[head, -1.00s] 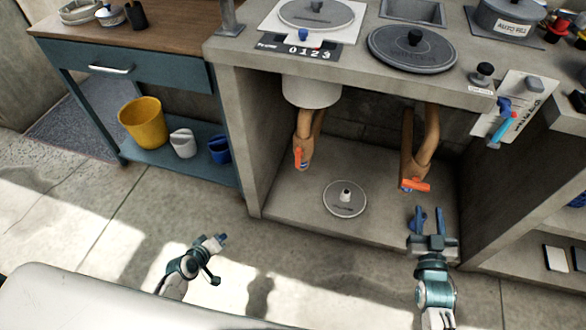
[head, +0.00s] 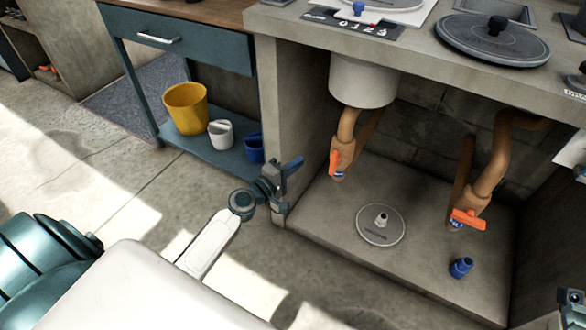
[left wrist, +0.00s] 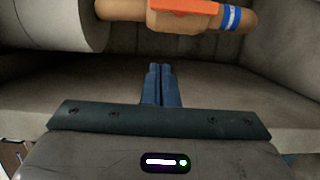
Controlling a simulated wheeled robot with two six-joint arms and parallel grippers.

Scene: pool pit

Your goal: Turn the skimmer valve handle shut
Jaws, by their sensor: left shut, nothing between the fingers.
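An orange valve handle (head: 334,162) sits on the tan pipe under the white cylinder (head: 362,84) and lies roughly along that pipe. A second orange handle (head: 468,219) sits on the right pipe and lies across it. I cannot read which is labelled skimmer. My left gripper (head: 292,166) is shut and empty, left of the first handle and apart from it. In the left wrist view its blue fingers (left wrist: 160,75) point toward the pipe; an orange handle (left wrist: 186,6) and a blue-white band (left wrist: 232,17) show above them. Only a bit of my right gripper (head: 570,298) shows.
A concrete counter frames the pit, with its left wall (head: 283,125) beside my left gripper. A grey round lid (head: 380,226) and a blue fitting (head: 460,267) are on the pit floor. A yellow bucket (head: 187,108) and a white jug (head: 221,134) stand on the left shelf.

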